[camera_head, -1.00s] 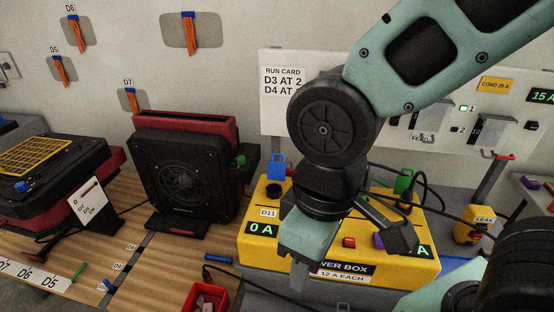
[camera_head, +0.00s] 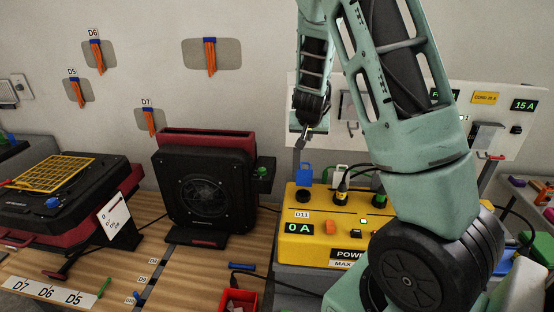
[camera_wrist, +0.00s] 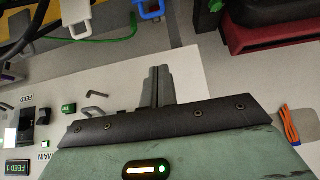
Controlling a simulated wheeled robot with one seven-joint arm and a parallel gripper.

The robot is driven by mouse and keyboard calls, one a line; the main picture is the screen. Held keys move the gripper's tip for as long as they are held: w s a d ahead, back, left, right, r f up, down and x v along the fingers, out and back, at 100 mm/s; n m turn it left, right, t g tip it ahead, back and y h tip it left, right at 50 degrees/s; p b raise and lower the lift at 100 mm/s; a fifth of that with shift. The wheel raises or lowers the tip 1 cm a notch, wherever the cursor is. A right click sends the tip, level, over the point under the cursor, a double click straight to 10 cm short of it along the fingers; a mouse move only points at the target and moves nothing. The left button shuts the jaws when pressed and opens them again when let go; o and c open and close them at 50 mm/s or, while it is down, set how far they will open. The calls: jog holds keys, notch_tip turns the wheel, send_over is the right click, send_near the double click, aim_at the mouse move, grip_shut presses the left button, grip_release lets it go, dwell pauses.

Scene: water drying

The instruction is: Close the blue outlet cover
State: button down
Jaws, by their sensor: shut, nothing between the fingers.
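The blue outlet cover (camera_head: 305,173) stands upright, open, at the back left of the yellow power box (camera_head: 296,250). A round black outlet (camera_head: 303,195) sits in front of it with no plug in it. The blue cover also shows at the top of the wrist view (camera_wrist: 149,8). My gripper (camera_head: 301,140) is up above and behind the box, in front of the white wall panel, a little above the blue cover and apart from it. Its fingers (camera_wrist: 158,88) are shut together and empty in the wrist view.
My arm hides the box's right part. A black and red blower (camera_head: 205,190) stands to the left. A red bin (camera_head: 240,300) is at the front.

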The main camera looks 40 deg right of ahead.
aim_at(306, 163)
jog(key=shift+w+d+f+p, duration=0.25)
jog(key=shift+d+f+p, duration=0.05)
jog(key=shift+f, duration=1.25)
jog(key=shift+w+d+f+p, duration=0.25)
jog(key=shift+d+f, duration=0.1)
jog(key=shift+f, duration=1.15)
jog(key=shift+w+d+f+p, duration=0.25)
jog(key=shift+d+f+p, duration=0.05)
jog(key=shift+f, duration=1.25)
jog(key=shift+b, duration=0.3)
jog(key=shift+s+a+f+b, duration=0.1)
jog(key=shift+a+b, duration=0.05)
jog(key=shift+b, duration=0.2)
jog(key=shift+a, duration=0.1)
jog(key=shift+s+t+h+b, duration=0.1)
jog(key=shift+t+h+b, duration=0.2)
jog(key=shift+b, duration=0.1)
